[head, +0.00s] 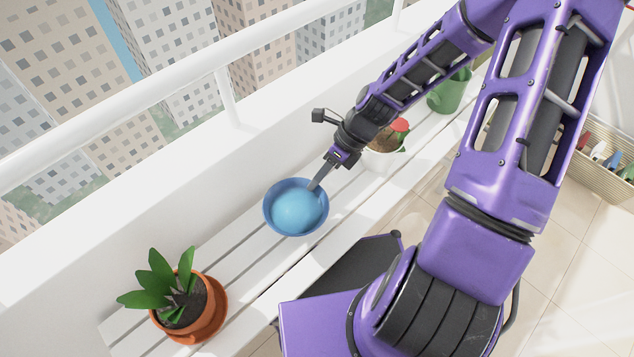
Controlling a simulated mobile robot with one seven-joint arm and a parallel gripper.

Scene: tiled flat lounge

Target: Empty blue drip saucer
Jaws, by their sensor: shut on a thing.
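The blue drip saucer (268,219) is on or just above the white slatted bench, in the middle of the head view. Its inside looks lighter blue and glossy, like water. My gripper (314,184) reaches down to the saucer's upper right rim and is shut on that rim. The saucer looks about level. I cannot tell whether its underside touches the slats.
A potted plant on an orange saucer (216,318) stands at the bench's near left end. A pale pot with a red top (384,158) and a green watering can or pot (449,93) stand farther along. A wicker basket (603,160) is at right. A white railing (150,97) edges the balcony.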

